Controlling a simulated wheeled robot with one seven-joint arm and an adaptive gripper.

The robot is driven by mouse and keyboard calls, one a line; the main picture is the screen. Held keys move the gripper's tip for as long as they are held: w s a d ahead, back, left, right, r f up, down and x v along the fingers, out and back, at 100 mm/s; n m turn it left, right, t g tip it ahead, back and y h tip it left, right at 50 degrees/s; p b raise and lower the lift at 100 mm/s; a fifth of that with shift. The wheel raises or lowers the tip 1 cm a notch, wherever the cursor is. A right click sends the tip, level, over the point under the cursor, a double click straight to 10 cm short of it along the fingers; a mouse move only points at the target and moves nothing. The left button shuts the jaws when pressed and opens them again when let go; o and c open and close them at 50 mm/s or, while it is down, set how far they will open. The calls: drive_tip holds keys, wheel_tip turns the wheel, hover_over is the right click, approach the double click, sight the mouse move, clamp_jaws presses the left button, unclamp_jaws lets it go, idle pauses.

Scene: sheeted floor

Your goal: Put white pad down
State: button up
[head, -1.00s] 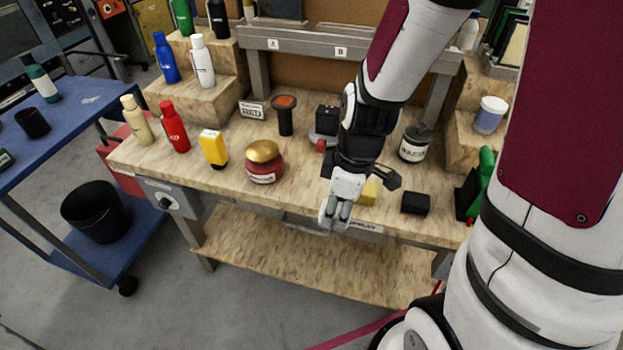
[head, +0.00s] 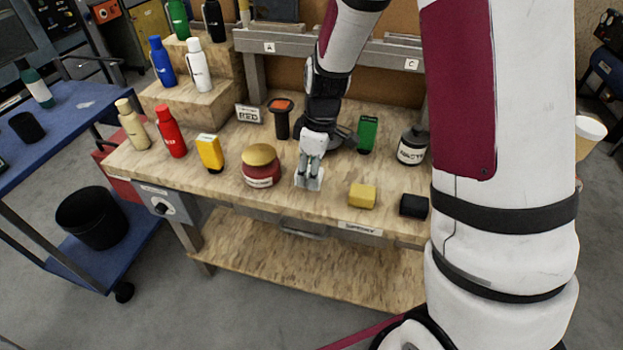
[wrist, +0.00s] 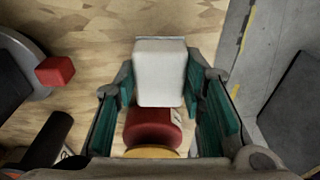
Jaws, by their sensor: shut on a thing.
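The white pad (wrist: 160,72) is a pale block held between the two teal-lined fingers of my gripper (wrist: 162,100) in the wrist view. In the head view my gripper (head: 308,180) is low over the front part of the wooden workbench (head: 225,195), just right of the red jar with a gold lid. The pad (head: 308,183) shows only in small part there, at the fingertips. I cannot tell whether it touches the bench top.
The red jar (head: 261,168) stands close to the left of my gripper. A yellow block (head: 362,196) and a black block (head: 413,206) lie to the right. A green container (head: 367,135) and a black jar (head: 412,146) stand behind. Bare bench lies between gripper and yellow block.

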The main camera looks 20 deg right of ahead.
drive_tip(key=shift+s+f, duration=0.2)
drive_tip(key=shift+f, duration=1.15)
drive_tip(key=o, duration=1)
drive_tip(key=shift+f, duration=0.1)
